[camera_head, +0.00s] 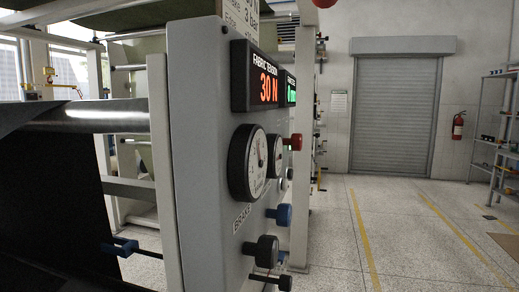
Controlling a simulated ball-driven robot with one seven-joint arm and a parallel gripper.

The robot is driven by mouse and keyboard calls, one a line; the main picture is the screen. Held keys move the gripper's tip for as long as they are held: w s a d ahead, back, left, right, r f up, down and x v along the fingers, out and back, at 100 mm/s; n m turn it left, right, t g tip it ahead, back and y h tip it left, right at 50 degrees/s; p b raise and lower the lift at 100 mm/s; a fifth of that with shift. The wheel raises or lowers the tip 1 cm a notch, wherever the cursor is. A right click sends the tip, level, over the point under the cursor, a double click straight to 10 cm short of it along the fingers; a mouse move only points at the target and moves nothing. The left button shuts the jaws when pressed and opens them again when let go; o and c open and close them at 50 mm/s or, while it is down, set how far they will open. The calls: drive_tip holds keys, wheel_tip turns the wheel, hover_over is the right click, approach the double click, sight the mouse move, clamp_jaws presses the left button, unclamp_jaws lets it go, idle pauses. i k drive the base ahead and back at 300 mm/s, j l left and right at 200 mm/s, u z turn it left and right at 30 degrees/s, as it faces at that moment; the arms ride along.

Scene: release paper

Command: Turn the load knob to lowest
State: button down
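A grey control panel (208,205) stands in the middle, seen at a steep angle. It bears a black knob (266,252) low down, a smaller dark knob (285,283) below it, a blue knob (284,215) farther along and a red knob (296,142) higher up. A label that seems to read "BRAKE" (241,218) is left of the black knob. I cannot read a load label, so I cannot tell which is the load knob. A display (255,78) reads "FABRIC TENSION 30 N". My gripper is not in view.
A round dial gauge (256,162) and a second gauge (276,157) are on the panel. A metal roller (95,116) and dark fabric (45,195) are at left. Open floor (400,230) with yellow lines lies at right, before a shutter door (392,115) and a shelf rack (495,140).

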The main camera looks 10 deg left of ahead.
sight(283, 215)
drive_tip(key=l+u, duration=0.95)
drive_tip(key=l, duration=0.2)
